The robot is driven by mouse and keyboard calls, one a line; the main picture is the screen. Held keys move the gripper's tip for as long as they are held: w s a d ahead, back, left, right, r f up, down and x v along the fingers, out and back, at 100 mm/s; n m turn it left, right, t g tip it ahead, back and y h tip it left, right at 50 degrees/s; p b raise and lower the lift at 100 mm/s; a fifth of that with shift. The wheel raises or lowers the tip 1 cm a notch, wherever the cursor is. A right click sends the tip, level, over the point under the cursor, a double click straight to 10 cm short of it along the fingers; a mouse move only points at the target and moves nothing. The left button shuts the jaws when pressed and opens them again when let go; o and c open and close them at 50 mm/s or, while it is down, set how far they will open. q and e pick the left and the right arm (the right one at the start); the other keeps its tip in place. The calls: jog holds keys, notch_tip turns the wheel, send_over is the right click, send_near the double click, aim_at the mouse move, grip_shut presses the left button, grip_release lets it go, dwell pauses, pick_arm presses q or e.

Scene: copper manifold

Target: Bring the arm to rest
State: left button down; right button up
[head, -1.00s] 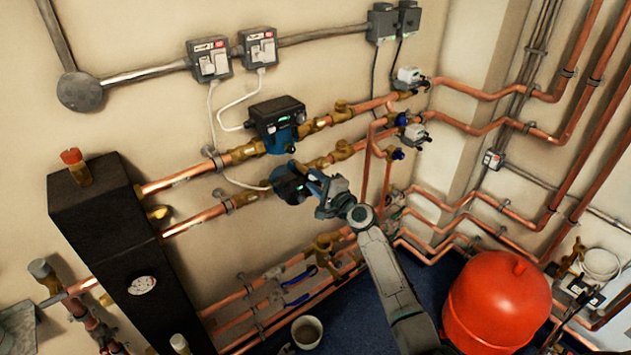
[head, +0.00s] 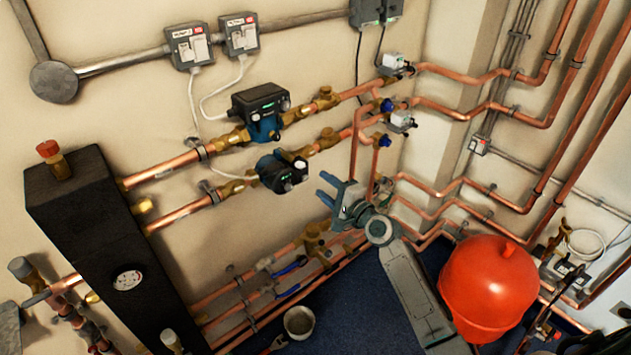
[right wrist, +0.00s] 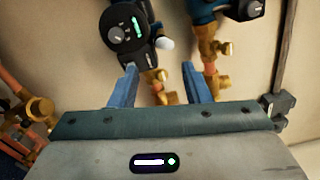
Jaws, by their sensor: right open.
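My right gripper (head: 330,187) is open and empty in the head view, in front of the copper manifold and just right of the lower pump (head: 283,170). Its blue fingers are apart, with clear space between them and the pump. In the right wrist view, the open fingers (right wrist: 160,85) point toward the wall, and a pump with a dial and a green light (right wrist: 125,28) is beyond them. Brass fittings (right wrist: 160,85) show past the fingers. My left gripper is not in view.
The upper pump (head: 262,112) is mounted above the lower one. A red round vessel (head: 488,288) stands close to the right of my right arm. A black manifold block (head: 105,250) is at the left. A pale bucket (head: 299,322) sits on the blue floor (head: 350,318).

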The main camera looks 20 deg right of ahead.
jog(key=shift+s+d, duration=0.1)
jog(key=shift+s, duration=0.25)
jog(key=s+d+f+n+g+h+b, duration=0.1)
jog(key=s+d+f+g+h, duration=0.1)
jog(key=f, duration=0.9)
jog(key=s+d+f+n+g+h+b, duration=0.1)
jog(key=s+f+g, duration=0.1)
jog(key=f, duration=0.9)
jog(key=s+d+f+n+g+h, duration=0.1)
jog(key=s+f, duration=0.3)
jog(key=f, duration=0.3)
jog(key=s+d+f+n+g+h+b, duration=0.1)
jog(key=s+f+n+g, duration=0.1)
jog(key=s+f, duration=0.45)
jog(key=s+f+n+g, duration=0.1)
jog(key=s+f, duration=0.2)
jog(key=f, duration=0.6)
jog(key=s+f+n+g+h+b, duration=0.15)
jog(key=s+f+n+g, duration=0.3)
jog(key=s+f, duration=1.25)
jog(key=s+f+n+g, duration=0.1)
jog(key=s+f+n, duration=0.2)
jog(key=s, duration=0.9)
jog(key=s+f+n+g, duration=0.2)
jog(key=s+f+n, duration=0.1)
jog(key=s, duration=0.9)
jog(key=shift+s+a+b, duration=0.15)
jog(key=shift+s+b, duration=0.05)
jog(key=shift+b, duration=0.25)
